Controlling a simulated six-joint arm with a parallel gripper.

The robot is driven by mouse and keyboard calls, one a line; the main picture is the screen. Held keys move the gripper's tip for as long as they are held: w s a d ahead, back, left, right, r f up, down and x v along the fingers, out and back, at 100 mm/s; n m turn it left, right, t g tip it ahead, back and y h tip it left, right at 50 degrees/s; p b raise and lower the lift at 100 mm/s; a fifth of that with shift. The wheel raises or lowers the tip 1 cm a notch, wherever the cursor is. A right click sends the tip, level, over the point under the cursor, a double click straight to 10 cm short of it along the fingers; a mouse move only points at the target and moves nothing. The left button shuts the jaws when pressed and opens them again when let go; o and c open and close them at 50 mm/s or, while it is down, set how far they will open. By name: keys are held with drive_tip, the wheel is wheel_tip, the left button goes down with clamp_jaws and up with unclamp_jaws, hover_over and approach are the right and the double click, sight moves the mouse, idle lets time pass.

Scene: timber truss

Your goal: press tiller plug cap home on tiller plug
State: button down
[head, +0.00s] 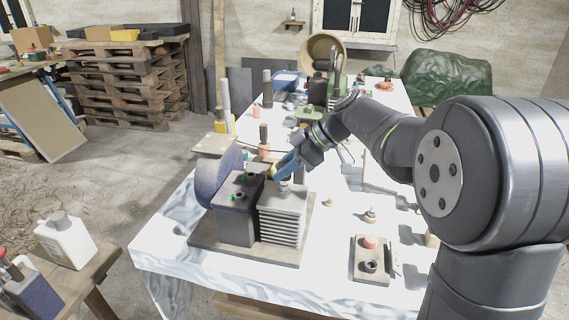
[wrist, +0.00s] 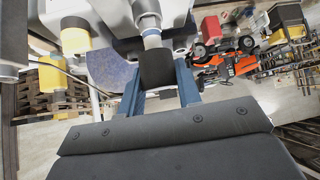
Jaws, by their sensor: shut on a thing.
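My gripper (head: 281,176) reaches down over the top of the finned grey block (head: 283,211) of the tiller engine. In the wrist view my gripper (wrist: 160,88) has its two blue fingers on either side of a dark cap, the tiller plug cap (wrist: 157,69), and is shut on it. The pale tiller plug (wrist: 152,40) lies in line with the cap and meets its end. The plug also shows in the head view (head: 285,187) on top of the finned block. I cannot tell how deep the cap sits; the fingers hide it in the head view.
A dark box with green marks (head: 238,205) and a round purple housing (head: 218,174) stand left of the finned block on a wooden base (head: 205,245). A small tray (head: 372,262) with parts lies at the right. Tools crowd the table's back; its front left is clear.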

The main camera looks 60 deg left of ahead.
drive_tip(key=shift+f, duration=0.55)
drive_tip(key=c, duration=0.9)
unclamp_jaws()
drive_tip(key=shift+c, duration=0.2)
drive_tip(key=shift+w, duration=0.1)
drive_tip(key=v, duration=1.7)
drive_tip(key=shift+d, duration=0.15)
drive_tip(key=x, duration=1.7)
drive_tip(key=shift+r, duration=0.25)
